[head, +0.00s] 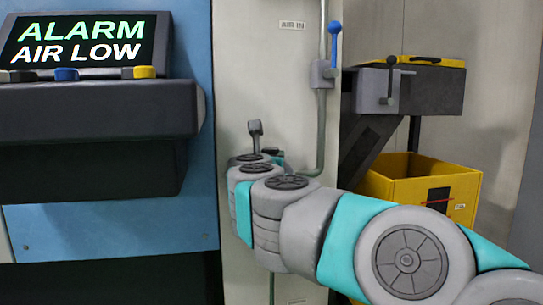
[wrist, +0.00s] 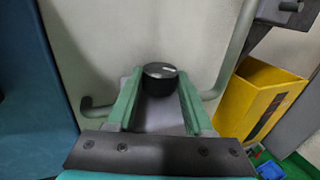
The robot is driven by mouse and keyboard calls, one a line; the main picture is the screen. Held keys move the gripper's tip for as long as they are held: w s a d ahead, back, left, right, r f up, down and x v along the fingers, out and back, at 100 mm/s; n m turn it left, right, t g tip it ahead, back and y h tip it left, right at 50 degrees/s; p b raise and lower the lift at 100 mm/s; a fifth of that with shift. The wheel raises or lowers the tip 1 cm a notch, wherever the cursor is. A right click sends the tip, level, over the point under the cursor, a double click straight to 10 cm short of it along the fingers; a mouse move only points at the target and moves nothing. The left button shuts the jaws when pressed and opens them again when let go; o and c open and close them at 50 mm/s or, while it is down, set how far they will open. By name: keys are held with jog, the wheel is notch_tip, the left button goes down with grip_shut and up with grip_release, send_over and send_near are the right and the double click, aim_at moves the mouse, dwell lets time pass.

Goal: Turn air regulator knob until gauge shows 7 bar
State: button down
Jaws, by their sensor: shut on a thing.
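In the wrist view a round black knob (wrist: 158,77) with a short white mark on its top sits between the two green fingers of my gripper (wrist: 160,88). My gripper is shut on this knob, one finger at each side. The white mark lies toward the right of the knob's top. A grey body (wrist: 163,115) shows below the knob between the fingers. I see no gauge face in either view.
A screen (head: 85,40) at left reads "ALARM AIR LOW". A yellow bin (head: 415,180) stands at right, below a dark grey box (head: 425,88).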

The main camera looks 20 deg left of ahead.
jog(key=shift+a+m+h, duration=0.2)
jog(key=shift+m+h, duration=0.6)
jog(key=shift+h, duration=0.55)
jog(key=shift+a+m+h, duration=0.15)
jog(key=shift+m+h, duration=0.65)
jog(key=shift+h, duration=0.55)
jog(key=shift+r, duration=0.1)
jog(key=shift+r+m+h, duration=0.1)
jog(key=shift+m+h, duration=0.2)
jog(key=shift+c, duration=1.4)
grip_release()
jog(key=shift+d, duration=0.15)
